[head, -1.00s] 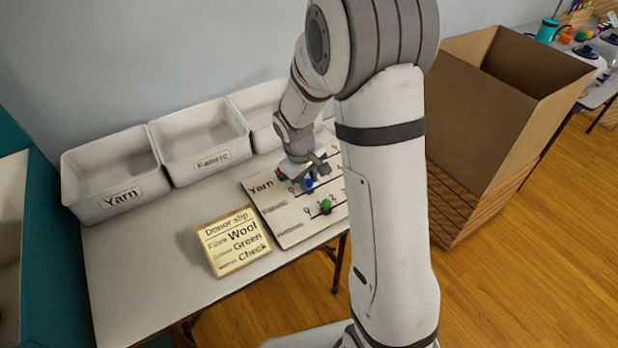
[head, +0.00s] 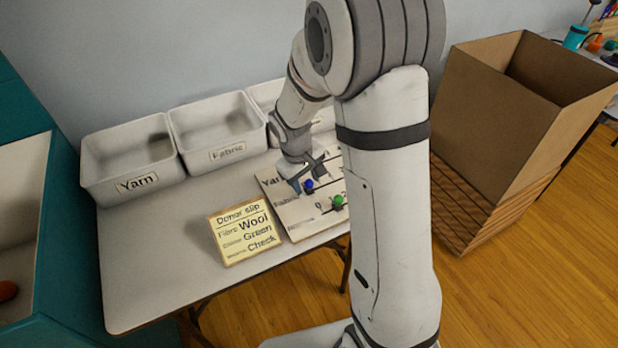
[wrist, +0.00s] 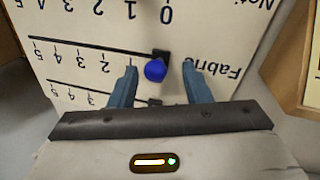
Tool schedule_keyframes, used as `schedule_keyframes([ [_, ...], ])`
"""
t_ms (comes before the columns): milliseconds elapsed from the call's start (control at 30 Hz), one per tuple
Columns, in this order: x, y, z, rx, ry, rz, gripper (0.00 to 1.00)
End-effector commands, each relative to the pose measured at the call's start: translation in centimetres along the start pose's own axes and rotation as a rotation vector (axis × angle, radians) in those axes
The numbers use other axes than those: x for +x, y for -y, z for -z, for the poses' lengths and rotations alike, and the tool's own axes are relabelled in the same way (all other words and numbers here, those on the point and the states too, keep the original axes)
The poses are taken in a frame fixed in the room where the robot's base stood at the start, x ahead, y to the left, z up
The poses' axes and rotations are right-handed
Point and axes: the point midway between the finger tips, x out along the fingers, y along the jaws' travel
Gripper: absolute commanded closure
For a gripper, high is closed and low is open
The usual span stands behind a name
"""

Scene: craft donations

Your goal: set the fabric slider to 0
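The slider board (head: 297,233) lies on the table with rows for Yarn, Fabric and Notions. The Fabric slider's blue knob (wrist: 155,71) stands at the 0 end of its line in the wrist view, beside the 1; it hides the 0 mark. The blue knob also shows in the head view (head: 308,186). My gripper (wrist: 160,78) is open, with one finger on each side of the knob and a visible gap at both sides. The green knob (head: 338,200) is on the Notions row, away from 0. The Yarn row's knob is hidden by my gripper.
A donor slip (head: 241,234) lies left of the board. White bins labelled Yarn (head: 120,200) and Fabric (head: 190,165) stand behind, with a third partly hidden. A large cardboard box (head: 490,120) is at the right. The table's left front (head: 150,270) is clear.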

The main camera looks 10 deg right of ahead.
Motion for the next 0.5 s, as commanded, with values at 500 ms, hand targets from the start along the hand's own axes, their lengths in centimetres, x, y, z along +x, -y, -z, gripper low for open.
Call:
schedule_keyframes([
  [500,-6.2,-0.1,0.1,0.0,-0.003,-0.001,0.56],
])
